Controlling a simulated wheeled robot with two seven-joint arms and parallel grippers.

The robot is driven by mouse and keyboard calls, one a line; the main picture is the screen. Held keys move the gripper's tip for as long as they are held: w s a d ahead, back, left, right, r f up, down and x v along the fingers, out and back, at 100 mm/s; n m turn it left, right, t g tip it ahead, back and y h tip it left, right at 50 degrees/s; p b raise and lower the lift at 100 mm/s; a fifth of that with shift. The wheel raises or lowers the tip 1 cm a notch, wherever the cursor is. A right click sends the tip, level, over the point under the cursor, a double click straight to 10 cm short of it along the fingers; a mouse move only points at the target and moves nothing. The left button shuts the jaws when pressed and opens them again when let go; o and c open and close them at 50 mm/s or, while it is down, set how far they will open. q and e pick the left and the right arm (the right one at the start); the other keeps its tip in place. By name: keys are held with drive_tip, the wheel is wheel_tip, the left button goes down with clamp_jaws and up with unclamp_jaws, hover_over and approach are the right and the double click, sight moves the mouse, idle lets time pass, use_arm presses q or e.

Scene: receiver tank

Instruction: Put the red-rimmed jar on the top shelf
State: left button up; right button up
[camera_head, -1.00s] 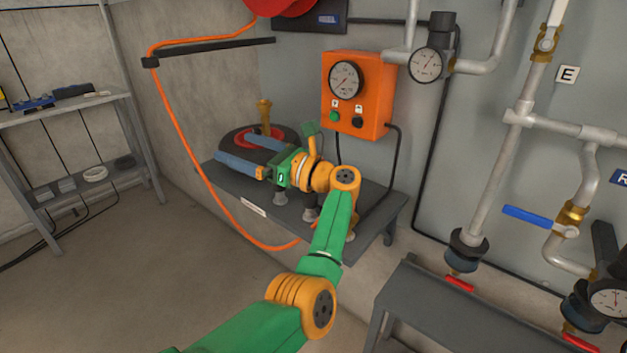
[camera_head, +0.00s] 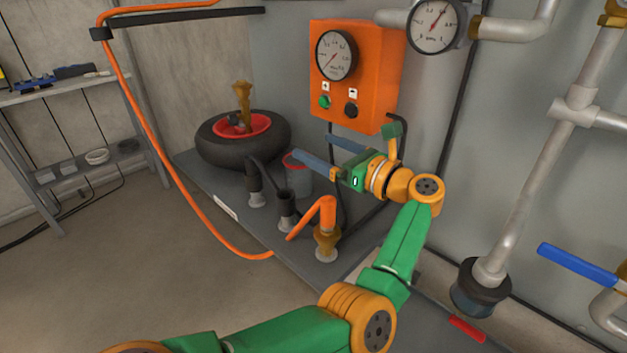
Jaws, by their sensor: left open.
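The red-rimmed jar (camera_head: 298,180), grey and see-through with a red rim, stands upright on the dark bench between the black-topped fittings and the wall. My left gripper (camera_head: 311,146) is open, its two blue-grey fingers pointing left. The near finger passes over or beside the jar's rim; I cannot tell whether it touches. Nothing shows held between the fingers. The top shelf (camera_head: 60,89) of the metal rack is at the far left and bears tools. My right gripper is not in view.
A black wheel with a red hub (camera_head: 215,150) lies on the bench (camera_head: 200,178). Several upright fittings (camera_head: 286,212) stand along its front edge. An orange hose (camera_head: 150,150) hangs at the left. An orange gauge box (camera_head: 375,80) is on the wall behind.

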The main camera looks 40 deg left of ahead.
use_arm(q)
drive_tip(key=b, duration=0.5)
approach(289, 156)
drive_tip(key=shift+a, duration=0.4)
drive_tip(key=a, duration=0.2)
drive_tip(key=a+p, duration=0.1)
drive_tip(key=a, duration=0.2)
drive_tip(key=shift+w+a+r+p, duration=0.1)
drive_tip(key=shift+w+a+p, duration=0.25)
drive_tip(key=shift+a+p, duration=0.05)
drive_tip(key=shift+a, duration=0.35)
drive_tip(key=shift+d, duration=0.1)
drive_tip(key=c, duration=1.4)
drive_tip(key=s+d+r, duration=0.1)
drive_tip(key=s+r, duration=0.3)
drive_tip(key=s+d+r+b, duration=0.1)
drive_tip(key=s+r, duration=0.3)
drive_tip(key=s, duration=0.1)
drive_tip(key=s+d+r+b, duration=0.1)
drive_tip(key=s+r, duration=0.3)
drive_tip(key=shift+s+d+r, duration=0.15)
drive_tip(key=shift+s+r, duration=0.2)
drive_tip(key=shift+s, duration=0.05)
